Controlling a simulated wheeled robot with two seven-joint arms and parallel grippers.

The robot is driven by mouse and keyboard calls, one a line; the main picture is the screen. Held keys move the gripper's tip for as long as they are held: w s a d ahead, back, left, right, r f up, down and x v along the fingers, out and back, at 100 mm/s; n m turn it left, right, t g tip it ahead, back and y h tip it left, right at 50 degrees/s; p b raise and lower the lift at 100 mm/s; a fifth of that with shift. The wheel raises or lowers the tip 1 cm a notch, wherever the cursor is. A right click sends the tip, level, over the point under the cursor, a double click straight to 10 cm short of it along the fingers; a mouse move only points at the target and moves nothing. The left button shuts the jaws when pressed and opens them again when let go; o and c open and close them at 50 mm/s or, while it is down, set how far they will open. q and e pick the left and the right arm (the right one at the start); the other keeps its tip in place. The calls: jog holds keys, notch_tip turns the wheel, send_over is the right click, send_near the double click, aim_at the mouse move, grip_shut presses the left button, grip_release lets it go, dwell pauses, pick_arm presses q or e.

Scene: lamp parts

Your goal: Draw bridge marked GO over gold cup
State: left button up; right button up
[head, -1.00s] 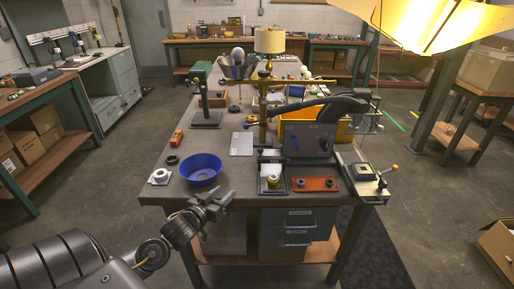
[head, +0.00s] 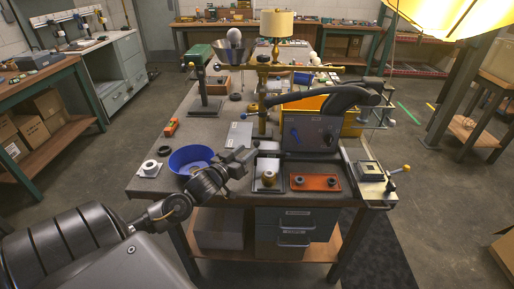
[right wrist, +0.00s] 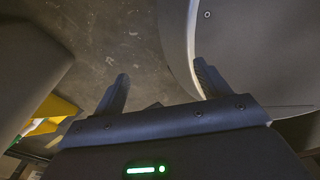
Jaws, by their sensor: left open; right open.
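A small gold cup-like piece (head: 268,178) sits in a dark tray with a pale inside near the table's front edge, in the head view. I cannot read a GO mark, so I cannot tell which part is the bridge. My left gripper (head: 246,157) is over the front of the table, left of the gold piece and near the blue bowl's right side. It is open and appears empty. My right gripper (right wrist: 160,73) is open and empty in the right wrist view, beside a large grey rounded surface; the head view does not show it.
A blue bowl (head: 190,158) and a white ring piece (head: 150,168) are at left. An orange tray (head: 315,183) and a small fixture with a yellow-knobbed lever (head: 370,171) are at right. A grey box with a blue knob (head: 309,136) and black curved arm stands behind.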

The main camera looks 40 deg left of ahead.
aim_at(255, 145)
pick_arm(q)
jog(key=w+b, duration=0.2)
jog(key=w, duration=0.3)
jog(key=shift+w+a, duration=0.1)
jog(key=shift+w, duration=0.45)
pick_arm(e)
jog(key=w+d+f, duration=0.2)
jog(key=d, duration=0.1)
jog(key=shift+w+d+f, duration=0.15)
jog(key=shift+f, duration=0.1)
pick_arm(q)
grip_shut()
pick_arm(e)
jog(key=shift+a, duration=0.7)
